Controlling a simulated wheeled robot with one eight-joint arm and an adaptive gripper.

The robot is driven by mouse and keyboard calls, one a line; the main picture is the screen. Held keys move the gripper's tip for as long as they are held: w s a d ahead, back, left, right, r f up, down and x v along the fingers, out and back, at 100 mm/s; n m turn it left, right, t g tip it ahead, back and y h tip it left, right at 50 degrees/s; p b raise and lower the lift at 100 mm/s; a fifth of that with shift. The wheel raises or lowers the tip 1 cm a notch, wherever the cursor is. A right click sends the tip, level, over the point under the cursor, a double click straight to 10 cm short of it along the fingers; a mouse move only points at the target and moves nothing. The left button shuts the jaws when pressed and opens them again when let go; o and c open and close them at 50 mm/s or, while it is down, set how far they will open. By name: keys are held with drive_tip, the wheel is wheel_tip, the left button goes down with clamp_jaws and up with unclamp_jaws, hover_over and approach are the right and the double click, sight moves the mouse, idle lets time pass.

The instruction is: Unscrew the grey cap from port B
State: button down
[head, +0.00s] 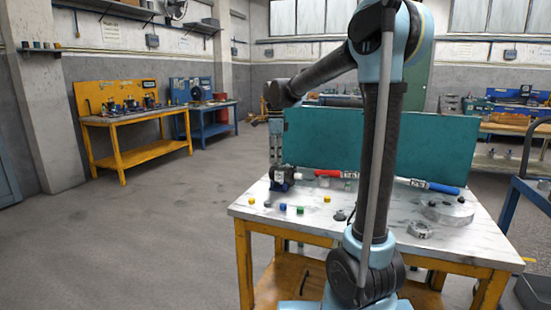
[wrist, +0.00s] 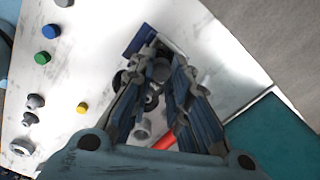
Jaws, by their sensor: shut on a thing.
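The hydraulic motor (head: 284,176), dark with a blue base, stands at the left back of the white table. In the wrist view its blue base (wrist: 138,40) shows beyond my fingertips, and the body is partly hidden by my fingers. My gripper (head: 276,158) is above the motor, pointing down. In the wrist view my gripper (wrist: 158,68) has its fingertips closed around a small round grey cap (wrist: 161,71) at the motor. I cannot tell whether the cap is still seated in its port, and no port letter is readable.
Loose yellow (head: 252,200), blue (head: 283,207), green (head: 300,210) and grey caps lie on the table (head: 385,215) in front of the motor. A red-handled tool (head: 327,173) and a blue-handled tool (head: 443,188) lie along the teal back panel (head: 430,145). Grey metal parts (head: 450,211) sit at the right.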

drive_tip(key=n, duration=0.3)
drive_tip(key=shift+n, duration=0.3)
drive_tip(key=c, duration=1.7)
unclamp_jaws()
drive_tip(key=m, duration=1)
drive_tip(key=shift+c, duration=0.6)
